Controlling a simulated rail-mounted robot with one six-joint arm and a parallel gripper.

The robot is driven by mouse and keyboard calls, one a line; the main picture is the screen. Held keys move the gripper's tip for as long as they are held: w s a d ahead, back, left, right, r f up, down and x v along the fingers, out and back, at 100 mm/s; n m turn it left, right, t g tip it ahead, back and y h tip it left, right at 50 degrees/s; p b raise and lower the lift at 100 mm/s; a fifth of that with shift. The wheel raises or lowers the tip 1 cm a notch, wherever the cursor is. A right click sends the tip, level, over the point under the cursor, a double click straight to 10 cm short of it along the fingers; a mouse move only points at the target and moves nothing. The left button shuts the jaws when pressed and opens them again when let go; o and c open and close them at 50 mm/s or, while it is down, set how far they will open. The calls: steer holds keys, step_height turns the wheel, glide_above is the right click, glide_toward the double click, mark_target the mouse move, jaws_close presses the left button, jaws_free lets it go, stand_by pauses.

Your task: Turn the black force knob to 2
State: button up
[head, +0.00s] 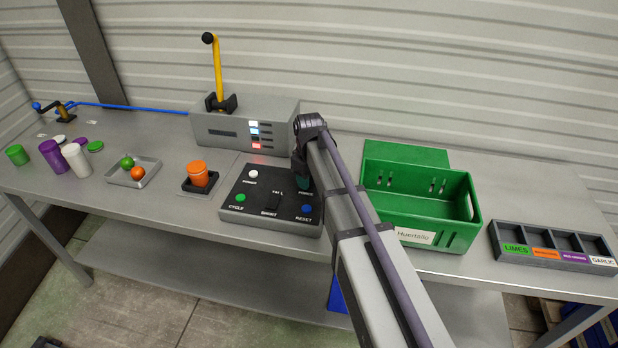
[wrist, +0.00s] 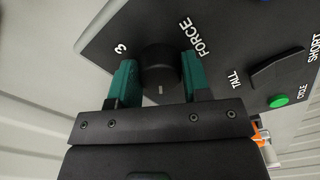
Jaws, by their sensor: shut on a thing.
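The black force knob (wrist: 160,62) shows in the wrist view between the two green fingers of my gripper (wrist: 159,70). The fingers are shut on its sides. A short white mark on the knob points toward the bottom of the wrist view. A white "3" is printed to the left of the knob and "FORCE" to its right; the other numbers are hidden. In the head view my gripper (head: 303,182) is over the right part of the dark control panel (head: 246,216), and my arm hides the knob.
The panel also has a green cycle button (head: 240,198), a blue reset button (head: 307,208) and a tall/short switch (head: 272,203). A grey machine (head: 222,131) with a yellow lever stands behind. A green crate (head: 455,240) is close on the right of my arm.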

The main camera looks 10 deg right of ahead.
steer(key=m, duration=0.5)
steer(key=shift+m, duration=0.4)
steer(key=m, duration=0.4)
steer(key=shift+m, duration=0.4)
steer(key=o, duration=0.9)
steer(key=shift+r, duration=0.1)
step_height(320, 180, up, 11)
steer(key=p, duration=1.1)
